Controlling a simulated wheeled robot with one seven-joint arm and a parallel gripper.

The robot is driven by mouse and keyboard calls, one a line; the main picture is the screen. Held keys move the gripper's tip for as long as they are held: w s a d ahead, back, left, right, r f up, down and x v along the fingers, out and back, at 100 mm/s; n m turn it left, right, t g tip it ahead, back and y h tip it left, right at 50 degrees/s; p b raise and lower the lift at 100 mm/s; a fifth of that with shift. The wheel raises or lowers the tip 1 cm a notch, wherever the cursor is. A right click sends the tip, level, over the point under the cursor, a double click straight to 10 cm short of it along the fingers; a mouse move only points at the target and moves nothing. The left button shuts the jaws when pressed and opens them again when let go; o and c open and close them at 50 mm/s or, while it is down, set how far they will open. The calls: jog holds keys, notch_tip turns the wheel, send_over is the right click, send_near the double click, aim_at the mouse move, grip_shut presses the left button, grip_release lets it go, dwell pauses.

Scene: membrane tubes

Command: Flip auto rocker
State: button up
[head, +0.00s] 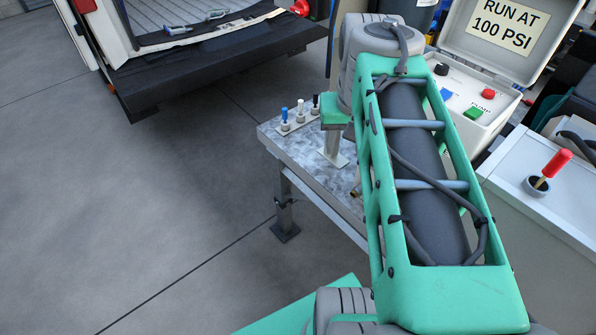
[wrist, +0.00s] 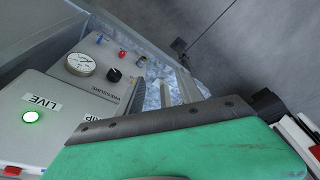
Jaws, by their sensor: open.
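No part is readable as the auto rocker, and I cannot tell which control it is. A grey control case (head: 459,125) with its lid open has a black knob (head: 441,69), a blue control (head: 446,94), a red control (head: 488,93) and a green control (head: 473,112) near a PUMP label. My arm covers part of the area beside it. In the wrist view, a panel has a round gauge (wrist: 80,64) and a black knob (wrist: 114,74). My gripper (wrist: 162,92) is open above the speckled table, beside this panel; its green body fills the bottom.
The metal table (head: 300,165) carries a small rack with blue, white and black-topped pieces (head: 300,112). A white cabinet (head: 550,210) with a red handle (head: 557,163) stands right. A lit green LIVE lamp (wrist: 32,117) shows at wrist-view left. Open floor (head: 150,180) lies left.

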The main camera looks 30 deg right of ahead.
jog(key=w+a+f+n+t, duration=0.1)
jog(key=w+a+f+n, duration=0.1)
jog(key=a+f, duration=0.4)
jog(key=a+n, duration=0.1)
jog(key=a, duration=0.2)
jog(key=shift+a+y+b, duration=0.3)
jog(key=shift+b, duration=0.05)
